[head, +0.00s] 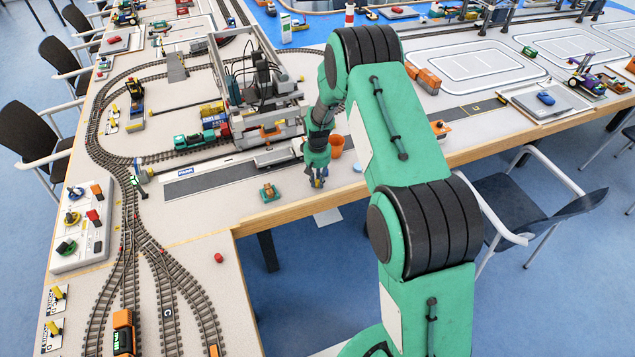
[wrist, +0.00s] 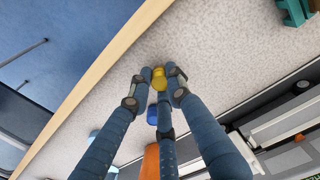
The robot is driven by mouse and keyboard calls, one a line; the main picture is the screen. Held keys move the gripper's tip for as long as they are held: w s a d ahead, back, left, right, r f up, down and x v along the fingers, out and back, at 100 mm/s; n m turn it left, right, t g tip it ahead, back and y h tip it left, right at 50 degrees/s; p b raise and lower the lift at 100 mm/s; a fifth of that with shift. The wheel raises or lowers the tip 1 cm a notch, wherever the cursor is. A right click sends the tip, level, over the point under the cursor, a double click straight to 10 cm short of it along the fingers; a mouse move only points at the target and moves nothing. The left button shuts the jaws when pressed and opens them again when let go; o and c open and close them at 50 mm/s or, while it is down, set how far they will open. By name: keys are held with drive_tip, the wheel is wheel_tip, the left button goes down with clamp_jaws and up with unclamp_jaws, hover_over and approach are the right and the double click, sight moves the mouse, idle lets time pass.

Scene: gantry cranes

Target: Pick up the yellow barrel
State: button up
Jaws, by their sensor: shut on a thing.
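In the wrist view the yellow barrel (wrist: 159,76) is small and sits between my gripper's fingertips (wrist: 157,80). The fingers are closed around it. In the head view my gripper (head: 317,180) points down at the table's front edge, and the barrel is too small there to make out clearly. I cannot tell whether the barrel still touches the table. A small blue object (wrist: 152,115) shows behind it between the fingers.
An orange cup (head: 337,146) stands just behind my gripper. A teal toy vehicle (head: 269,192) is to its left, and a small red object (head: 218,258) lies further front left. A gantry crane (head: 262,95) stands behind. The table's wooden front edge (head: 275,216) is close.

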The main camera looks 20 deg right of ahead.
sight(318, 182)
drive_tip(key=shift+r, duration=0.75)
wheel_tip(318, 182, up, 2)
drive_tip(key=shift+s+p, duration=0.15)
drive_tip(key=shift+p, duration=0.2)
drive_tip(key=s+a+r+p, duration=0.1)
drive_tip(key=s+a, duration=0.1)
drive_tip(key=s, duration=1.3)
drive_tip(key=shift+s, duration=0.3)
drive_tip(key=shift+r, duration=0.1)
